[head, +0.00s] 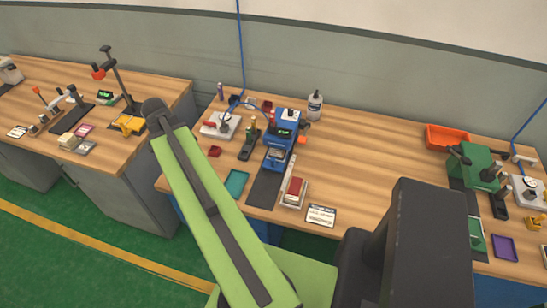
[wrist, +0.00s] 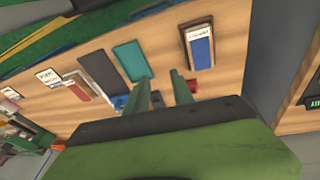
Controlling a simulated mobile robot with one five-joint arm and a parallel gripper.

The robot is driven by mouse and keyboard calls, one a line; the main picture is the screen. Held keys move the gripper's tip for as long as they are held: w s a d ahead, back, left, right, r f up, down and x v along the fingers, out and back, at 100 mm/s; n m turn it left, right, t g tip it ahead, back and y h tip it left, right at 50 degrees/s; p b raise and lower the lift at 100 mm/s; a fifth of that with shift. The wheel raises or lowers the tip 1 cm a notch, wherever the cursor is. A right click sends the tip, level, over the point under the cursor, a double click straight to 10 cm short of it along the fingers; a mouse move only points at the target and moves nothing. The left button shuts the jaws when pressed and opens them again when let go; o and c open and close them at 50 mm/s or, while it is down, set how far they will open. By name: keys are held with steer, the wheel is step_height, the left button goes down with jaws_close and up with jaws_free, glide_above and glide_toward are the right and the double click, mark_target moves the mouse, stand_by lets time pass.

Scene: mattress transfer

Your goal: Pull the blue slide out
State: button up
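The blue machine (head: 286,124) stands on the middle bench in the head view. Its blue slide (head: 276,157) is at the front end, above a dark mat (head: 264,188). In the wrist view a small blue part (wrist: 118,102) shows left of the fingers, partly hidden; I cannot tell if it is the slide. In the head view my green arm crosses the left of the bench, and the gripper itself does not show.
A teal tray (head: 236,183) lies left of the mat. A red block (head: 214,151) lies left of the machine. A red-topped stack (head: 293,192) and a white card (head: 321,215) lie to the right. A white bottle (head: 315,104) stands behind. The bench's middle right is clear.

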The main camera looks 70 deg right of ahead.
mark_target(273, 158)
steer(key=s+d+r+m+g, duration=0.2)
steer(key=s+d+m, duration=0.8)
steer(key=s+d, duration=0.65)
steer(key=b+x, duration=0.5)
steer(key=a+b+x, duration=0.1)
steer(key=b+x, duration=0.3)
steer(key=x, duration=0.2)
steer(key=s+b+x, duration=0.1)
steer(key=b+x, duration=0.4)
steer(key=shift+s+a+f+b, duration=0.1)
steer(key=shift+a+f+b, duration=0.1)
steer(key=shift+a+b, duration=0.1)
steer(key=shift+s+d+f+b, duration=0.2)
steer(key=shift+s+f+b, duration=0.1)
steer(key=shift+f+b, duration=0.25)
steer(key=shift+c, duration=0.2)
jaws_close()
